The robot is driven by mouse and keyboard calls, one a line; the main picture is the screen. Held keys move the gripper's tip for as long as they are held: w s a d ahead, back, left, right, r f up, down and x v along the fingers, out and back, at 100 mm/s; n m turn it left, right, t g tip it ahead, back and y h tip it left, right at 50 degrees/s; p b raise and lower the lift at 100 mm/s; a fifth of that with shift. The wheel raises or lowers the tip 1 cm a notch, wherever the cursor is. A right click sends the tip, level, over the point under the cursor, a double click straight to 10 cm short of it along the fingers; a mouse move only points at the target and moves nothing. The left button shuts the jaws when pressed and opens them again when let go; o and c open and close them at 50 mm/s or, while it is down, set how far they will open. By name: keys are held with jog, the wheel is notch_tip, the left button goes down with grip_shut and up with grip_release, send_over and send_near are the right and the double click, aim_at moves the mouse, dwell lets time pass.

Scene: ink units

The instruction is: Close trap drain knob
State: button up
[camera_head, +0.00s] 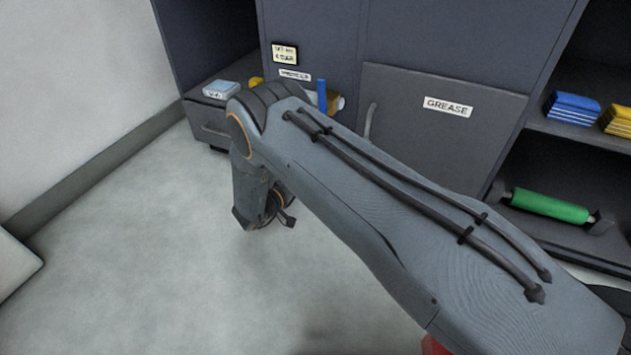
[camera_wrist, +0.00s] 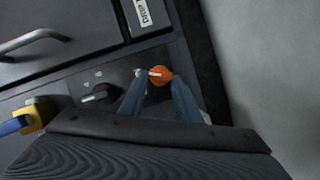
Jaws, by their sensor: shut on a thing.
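An orange knob (camera_wrist: 161,74) with a pale pointer mark is on the dark panel in the wrist view, near the panel's right edge. The pointer mark lies toward the left in the picture. My gripper (camera_wrist: 158,82) is shut on this knob, with one blue finger on each side of it. No readable name shows by the knob, so I cannot confirm which label belongs to it. In the head view my gripper (camera_head: 266,218) is low in front of the cabinet, and my arm hides the knob there.
A black knob (camera_wrist: 98,94) sits left of the orange one. A yellow-and-blue thing (camera_wrist: 33,118) is farther left. A drawer handle (camera_wrist: 36,42) and a label (camera_wrist: 144,14) are above. In the head view the GREASE door (camera_head: 450,140) is behind my arm; the floor (camera_head: 130,250) at left is clear.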

jog(key=n+b, duration=0.1)
jog(key=n, duration=0.1)
jog(key=n+t+h+b, duration=0.1)
jog(key=n+b, duration=0.1)
jog(key=shift+a+f+h, duration=0.15)
jog(key=shift+f+h, duration=0.15)
jog(key=shift+f, duration=0.1)
jog(key=shift+n, duration=0.4)
jog(key=o, duration=1)
jog(key=shift+o, duration=0.2)
jog(key=p+v, duration=0.2)
jog(key=v, duration=0.6)
jog(key=shift+p, duration=0.35)
jog(key=shift+w+f, duration=0.1)
